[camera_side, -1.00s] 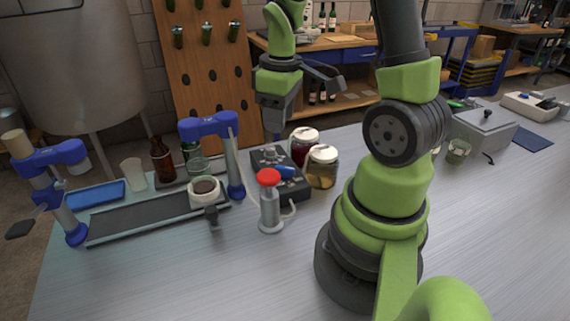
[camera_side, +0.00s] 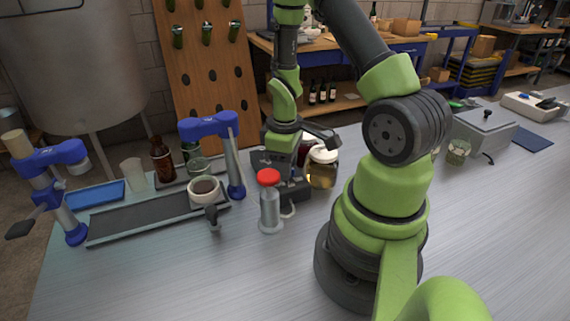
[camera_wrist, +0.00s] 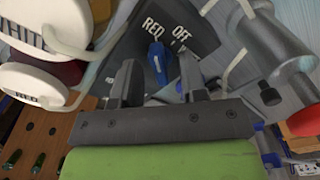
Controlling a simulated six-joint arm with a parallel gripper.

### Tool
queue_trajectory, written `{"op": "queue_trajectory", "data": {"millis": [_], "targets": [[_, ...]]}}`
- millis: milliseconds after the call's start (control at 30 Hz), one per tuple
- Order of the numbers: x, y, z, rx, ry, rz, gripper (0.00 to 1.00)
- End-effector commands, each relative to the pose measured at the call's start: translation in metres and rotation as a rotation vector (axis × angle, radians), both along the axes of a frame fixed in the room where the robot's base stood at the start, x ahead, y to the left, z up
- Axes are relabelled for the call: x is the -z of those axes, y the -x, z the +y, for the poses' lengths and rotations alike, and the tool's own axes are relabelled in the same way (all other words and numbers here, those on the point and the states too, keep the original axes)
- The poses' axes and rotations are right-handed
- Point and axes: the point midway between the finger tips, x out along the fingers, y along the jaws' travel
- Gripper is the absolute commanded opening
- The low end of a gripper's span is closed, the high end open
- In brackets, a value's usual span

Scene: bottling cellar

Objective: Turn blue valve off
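The blue valve handle (camera_wrist: 157,60) shows in the wrist view on a dark valve box (camera_wrist: 205,38) with white lettering that reads RED and OFF. My gripper (camera_wrist: 158,68) is open, with one finger on each side of the blue handle in that view. I cannot tell whether the fingers touch it. In the side view my gripper (camera_side: 284,165) is low over the valve box (camera_side: 294,193), and it hides the handle there.
A post with a red cap (camera_side: 269,178) stands just in front of the box. A jar with a pale lid (camera_side: 322,168) stands close on the right, with a second jar partly hidden behind my gripper. A conveyor (camera_side: 150,215) with a cup (camera_side: 204,189) lies left.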

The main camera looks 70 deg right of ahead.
Motion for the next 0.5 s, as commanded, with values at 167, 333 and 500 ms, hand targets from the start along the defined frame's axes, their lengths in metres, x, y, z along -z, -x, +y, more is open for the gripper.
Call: {"op": "queue_trajectory", "data": {"millis": [167, 333, 500], "targets": [[0.0028, -0.0001, -0.0001, 0.000, 0.001, -0.001, 0.39], [0.0025, -0.0001, -0.0001, 0.000, 0.001, -0.001, 0.32], [0.0024, -0.0001, -0.0001, 0.000, 0.001, -0.001, 0.00]]}}
